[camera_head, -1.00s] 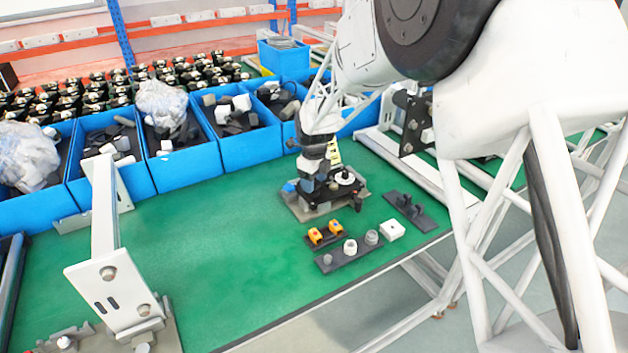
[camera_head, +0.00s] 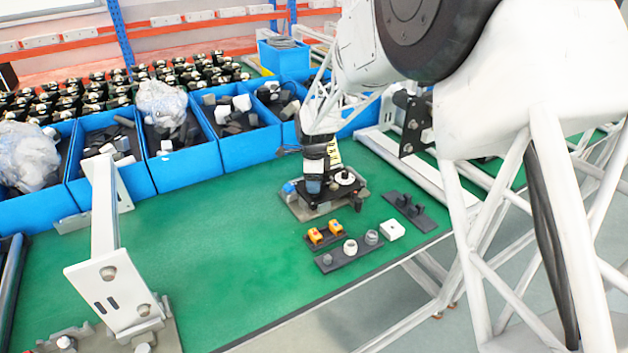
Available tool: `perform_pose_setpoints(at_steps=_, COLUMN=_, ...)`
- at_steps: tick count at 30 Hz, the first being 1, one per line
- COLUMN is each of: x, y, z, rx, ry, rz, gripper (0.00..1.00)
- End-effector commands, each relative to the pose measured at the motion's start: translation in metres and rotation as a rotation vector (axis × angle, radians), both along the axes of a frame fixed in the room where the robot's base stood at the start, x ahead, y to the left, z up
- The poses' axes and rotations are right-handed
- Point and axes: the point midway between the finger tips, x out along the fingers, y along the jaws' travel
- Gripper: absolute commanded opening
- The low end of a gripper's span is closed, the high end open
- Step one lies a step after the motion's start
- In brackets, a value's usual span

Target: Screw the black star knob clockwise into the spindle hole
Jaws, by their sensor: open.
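My gripper (camera_head: 315,192) points down over a small fixture (camera_head: 304,213) on the green bench, near its right side. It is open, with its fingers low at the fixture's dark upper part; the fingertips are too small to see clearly. The black star knob cannot be made out for certain; it may be hidden at or behind my gripper. The spindle hole cannot be seen either. A white disc (camera_head: 345,178) sits on the fixture just right of my gripper. A small dark handle (camera_head: 357,203) hangs at the fixture's right edge.
In front of the fixture are a holder with orange parts (camera_head: 325,234), a dark strip with round parts (camera_head: 340,260) and a white block (camera_head: 391,230). A dark bracket (camera_head: 405,206) lies to the right. Blue bins (camera_head: 190,170) line the back. The bench's middle-left is clear.

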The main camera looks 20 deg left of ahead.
Motion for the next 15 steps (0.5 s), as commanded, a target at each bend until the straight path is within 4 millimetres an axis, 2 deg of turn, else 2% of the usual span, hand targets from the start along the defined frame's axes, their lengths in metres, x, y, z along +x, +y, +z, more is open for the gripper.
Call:
perform_pose_setpoints(at_steps=8, x=0.0000, y=0.0000, z=0.0000, rx=0.000, ry=0.000, rz=0.047, gripper=0.61)
perform_pose_setpoints(at_steps=15, x=0.0001, y=0.0000, z=0.0000, rx=0.000, ry=0.000, rz=0.218, gripper=0.61)
